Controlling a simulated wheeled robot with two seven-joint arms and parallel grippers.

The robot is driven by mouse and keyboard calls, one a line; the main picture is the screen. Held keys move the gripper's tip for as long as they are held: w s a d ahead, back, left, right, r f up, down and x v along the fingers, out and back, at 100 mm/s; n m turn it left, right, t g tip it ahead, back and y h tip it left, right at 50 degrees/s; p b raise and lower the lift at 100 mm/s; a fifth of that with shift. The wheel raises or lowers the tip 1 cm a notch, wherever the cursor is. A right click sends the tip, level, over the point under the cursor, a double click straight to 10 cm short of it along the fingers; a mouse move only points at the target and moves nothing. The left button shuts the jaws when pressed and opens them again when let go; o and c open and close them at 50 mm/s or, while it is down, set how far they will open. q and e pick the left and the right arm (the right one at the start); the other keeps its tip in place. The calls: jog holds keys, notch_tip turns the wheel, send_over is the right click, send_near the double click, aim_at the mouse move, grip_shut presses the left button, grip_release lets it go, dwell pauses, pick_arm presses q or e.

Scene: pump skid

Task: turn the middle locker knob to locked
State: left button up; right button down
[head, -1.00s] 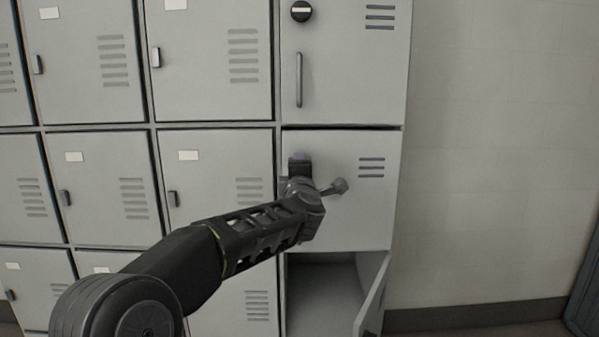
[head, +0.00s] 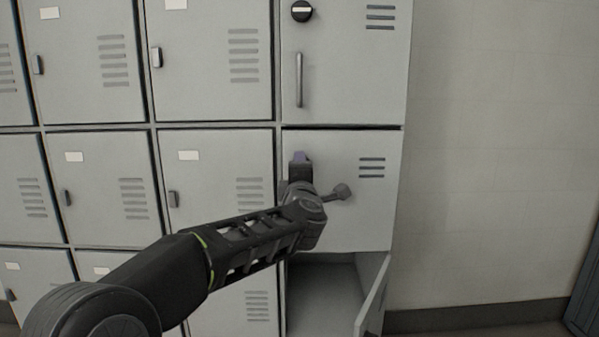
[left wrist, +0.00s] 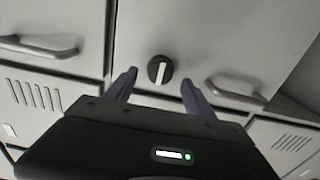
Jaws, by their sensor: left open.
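The middle locker door (head: 345,215) is closed in the right column of the head view. My left gripper (head: 301,163) is in front of its left part and hides its knob there. In the left wrist view the middle knob (left wrist: 160,70) is a black disc with a pale bar, upright in that picture. My left gripper (left wrist: 160,77) is open there, with one purple-grey finger on each side of the knob. I cannot tell whether the fingers touch it. My right gripper is not in view.
The upper locker has a black knob (head: 301,11) with a level white bar and a long handle (head: 299,80). The bottom locker door (head: 373,295) stands open. Closed lockers (head: 215,190) fill the left; bare wall (head: 490,160) lies right.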

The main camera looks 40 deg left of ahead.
pick_arm(q)
jog(key=v, duration=0.5)
dwell(0.5)
